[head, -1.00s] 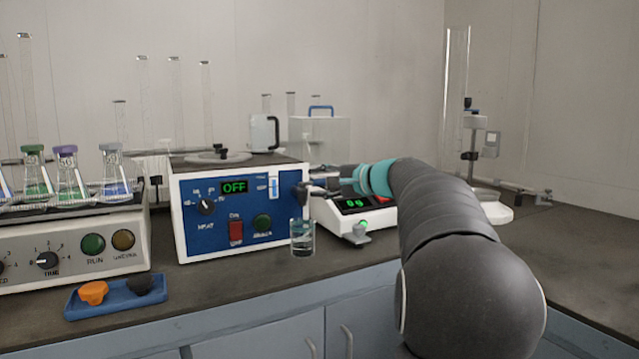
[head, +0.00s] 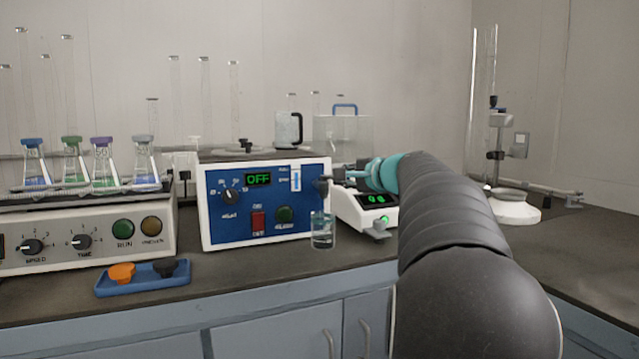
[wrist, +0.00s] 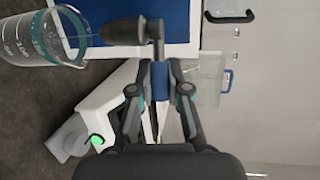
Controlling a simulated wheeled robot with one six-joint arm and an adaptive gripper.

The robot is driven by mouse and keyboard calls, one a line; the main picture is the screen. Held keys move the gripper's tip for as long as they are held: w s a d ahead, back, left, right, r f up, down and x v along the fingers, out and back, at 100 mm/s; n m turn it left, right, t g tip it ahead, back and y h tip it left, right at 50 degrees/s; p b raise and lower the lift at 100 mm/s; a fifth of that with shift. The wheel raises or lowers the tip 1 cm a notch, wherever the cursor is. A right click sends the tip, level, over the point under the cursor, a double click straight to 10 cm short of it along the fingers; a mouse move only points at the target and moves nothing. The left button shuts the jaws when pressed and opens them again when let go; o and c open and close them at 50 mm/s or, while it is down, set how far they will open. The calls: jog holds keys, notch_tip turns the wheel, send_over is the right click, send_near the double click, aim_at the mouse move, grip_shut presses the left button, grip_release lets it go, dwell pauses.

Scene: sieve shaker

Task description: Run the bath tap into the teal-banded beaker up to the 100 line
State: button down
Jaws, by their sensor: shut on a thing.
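The blue-fronted water bath (head: 215,222) stands on the bench, its display reading OFF. Its dark tap (head: 322,184) sticks out at the right end of the front; it also shows in the wrist view (wrist: 125,30). The clear beaker (head: 323,230) is below the tap, seemingly upright. In the wrist view the beaker (wrist: 35,40) shows a teal band and white marks. Its lower part looks darker, but I cannot read a water level against the lines. My gripper (head: 340,178) is at the tap, its fingers (wrist: 160,85) shut on the tap's blue lever.
A balance (head: 350,212) with a green display sits close right of the bath. A shaker (head: 85,240) with several flasks is at the left. A blue tray (head: 140,283) with orange and black pieces lies in front. A stand (head: 515,212) is at the far right.

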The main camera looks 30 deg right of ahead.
jog(key=c, duration=1.1)
grip_release()
jog(key=shift+s, duration=0.1)
jog(key=s, duration=0.4)
jog(key=s+r, duration=0.1)
jog(key=s, duration=0.2)
jog(key=s+r, duration=0.1)
jog(key=s, duration=0.3)
jog(key=shift+s+d, duration=0.35)
jog(key=shift+d, duration=0.05)
